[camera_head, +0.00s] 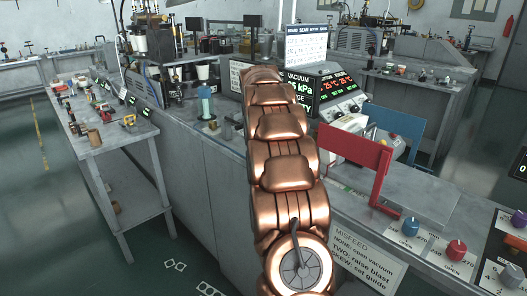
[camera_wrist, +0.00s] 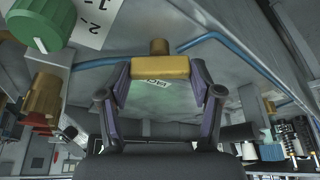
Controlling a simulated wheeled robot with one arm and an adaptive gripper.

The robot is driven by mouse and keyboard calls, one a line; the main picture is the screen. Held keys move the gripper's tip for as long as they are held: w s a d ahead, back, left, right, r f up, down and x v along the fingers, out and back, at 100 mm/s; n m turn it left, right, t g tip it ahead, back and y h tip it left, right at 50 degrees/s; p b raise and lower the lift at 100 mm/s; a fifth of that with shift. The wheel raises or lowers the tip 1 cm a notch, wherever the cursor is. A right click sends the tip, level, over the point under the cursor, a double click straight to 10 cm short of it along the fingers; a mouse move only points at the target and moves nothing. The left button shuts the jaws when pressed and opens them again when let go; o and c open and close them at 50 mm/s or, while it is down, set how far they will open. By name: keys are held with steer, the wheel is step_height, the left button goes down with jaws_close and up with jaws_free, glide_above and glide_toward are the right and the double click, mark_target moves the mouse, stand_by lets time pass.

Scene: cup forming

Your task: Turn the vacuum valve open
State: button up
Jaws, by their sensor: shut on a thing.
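In the wrist view a yellow bar handle (camera_wrist: 160,68) sits between the fingers of my gripper (camera_wrist: 160,78). The fingers are shut on its two ends. A short brass stem (camera_wrist: 158,47) shows just beyond the handle, with a blue pipe (camera_wrist: 208,37) passing near it; this looks like the vacuum valve. The handle lies level across the wrist picture. In the head view my arm hides the gripper and valve. A display (camera_head: 298,85) reads VACUUM in kPa, partly covered by my arm.
In the wrist view a green knob (camera_wrist: 38,22) and a brass part (camera_wrist: 42,95) are at left. In the head view, a red plate (camera_head: 355,146), blue knob (camera_head: 411,226), red knob (camera_head: 456,249) and MISFEED sign (camera_head: 365,250) are right of my arm. Open floor lies at left.

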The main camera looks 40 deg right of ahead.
steer(key=m+g+b, duration=0.1)
steer(key=m, duration=0.1)
steer(key=shift+w+f+m+b, duration=0.1)
steer(key=shift+w+m+b, duration=0.05)
steer(key=shift+m+b, duration=0.25)
steer(key=shift+m+g+h+b, duration=0.4)
steer(key=shift+m+g+b, duration=0.5)
steer(key=shift+m, duration=1.2)
steer(key=shift+a+m, duration=0.1)
steer(key=shift+m, duration=0.2)
steer(key=o, duration=1.1)
steer(key=shift+o, duration=0.2)
steer(key=shift+r, duration=0.25)
steer(key=shift+v, duration=1.4)
steer(key=a, duration=1.2)
steer(key=shift+w, duration=0.25)
